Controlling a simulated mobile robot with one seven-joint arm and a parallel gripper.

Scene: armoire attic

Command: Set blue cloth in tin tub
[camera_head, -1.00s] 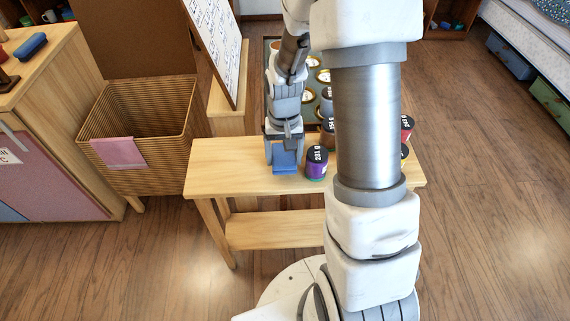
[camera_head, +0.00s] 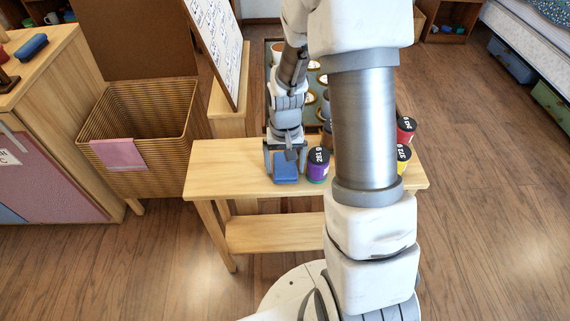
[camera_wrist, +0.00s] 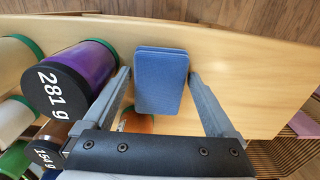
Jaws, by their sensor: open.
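The blue cloth (camera_head: 286,173) is a folded, flat block at the near edge of the wooden table, left of a purple jar. It also shows in the wrist view (camera_wrist: 161,80). My gripper (camera_head: 285,167) is over it with the fingers spread. In the wrist view my gripper (camera_wrist: 158,75) has one finger on each side of the cloth, with a narrow gap visible at each side. I cannot make out a tin tub in these views.
The purple jar (camera_head: 318,166) labelled 281 g stands close beside my finger. A red jar (camera_head: 405,130) and a yellow jar (camera_head: 403,158) stand at the table's right. A wicker basket (camera_head: 140,112) with a pink cloth (camera_head: 118,154) stands left. The table's left end (camera_head: 222,165) is clear.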

